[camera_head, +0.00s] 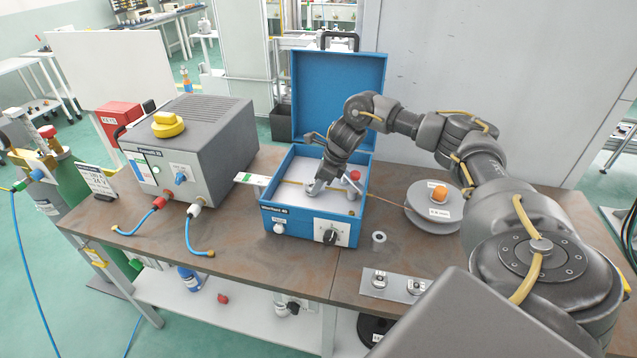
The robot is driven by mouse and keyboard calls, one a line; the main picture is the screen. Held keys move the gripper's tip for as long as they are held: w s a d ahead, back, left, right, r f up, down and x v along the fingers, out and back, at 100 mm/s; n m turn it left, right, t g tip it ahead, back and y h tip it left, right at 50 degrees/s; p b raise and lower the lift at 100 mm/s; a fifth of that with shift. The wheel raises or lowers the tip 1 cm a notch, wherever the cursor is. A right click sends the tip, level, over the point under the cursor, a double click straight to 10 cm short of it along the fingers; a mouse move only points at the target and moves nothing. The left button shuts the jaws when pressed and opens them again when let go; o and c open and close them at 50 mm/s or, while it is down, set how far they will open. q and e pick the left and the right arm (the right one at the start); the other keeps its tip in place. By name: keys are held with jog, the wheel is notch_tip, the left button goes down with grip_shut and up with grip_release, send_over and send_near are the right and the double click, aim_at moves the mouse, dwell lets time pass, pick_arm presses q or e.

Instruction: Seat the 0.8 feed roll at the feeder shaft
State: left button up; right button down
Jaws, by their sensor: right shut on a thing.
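The blue wire feeder (310,222) stands open on the bench, its lid raised at the back. My right gripper (318,186) reaches down into it over the pale inner plate, where the feeder shaft is not clearly visible. It is shut on a small grey part there, too small and covered to identify. Two small metal rolls, a left one (379,282) and a right one (414,287), sit on a labelled grey plate (396,291) at the front; their labels are unreadable. A grey hollow cylinder (379,241) stands alone beside the feeder. My left gripper is out of view.
A wire spool (428,222) with an orange hub lies right of the feeder, its wire running into the box. A grey power source (190,145) with a yellow knob-like thing (168,125) on top stands left. Blue hoses (199,238) lie in front. Bare bench lies front centre.

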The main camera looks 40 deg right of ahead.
jog(key=shift+f, duration=0.35)
jog(key=c, duration=0.9)
grip_release()
jog(key=shift+r, duration=0.1)
jog(key=shift+s+d+r, duration=0.1)
jog(key=shift+r, duration=0.15)
jog(key=shift+b+v, duration=0.8)
jog(key=shift+v, duration=4.35)
